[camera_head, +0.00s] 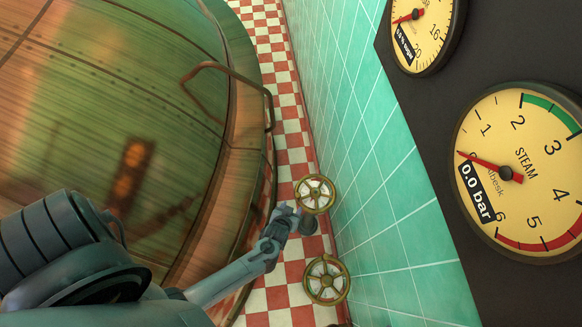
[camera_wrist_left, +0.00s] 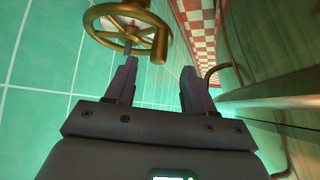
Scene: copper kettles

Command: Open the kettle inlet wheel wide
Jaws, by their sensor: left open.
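Two brass handwheels stand along the tiled wall in the head view: an upper wheel (camera_head: 315,194) and a lower wheel (camera_head: 326,280). No label shows which is the kettle inlet wheel. My left gripper (camera_head: 297,216) is beside the upper wheel, at its lower left. In the left wrist view my left gripper (camera_wrist_left: 158,75) is open, with nothing between its fingers. One brass wheel (camera_wrist_left: 163,42) with a knob shows beyond the left finger, which overlaps its lower part. I cannot tell whether they touch. My right gripper is out of view.
The big copper kettle (camera_head: 110,90) fills the left, with a bent rail (camera_head: 205,66) along its side. The green tiled wall (camera_head: 370,130) is close on the right. The steam gauge (camera_head: 530,150) reads 0.0 bar. A narrow strip of checkered floor (camera_head: 285,90) lies between kettle and wall.

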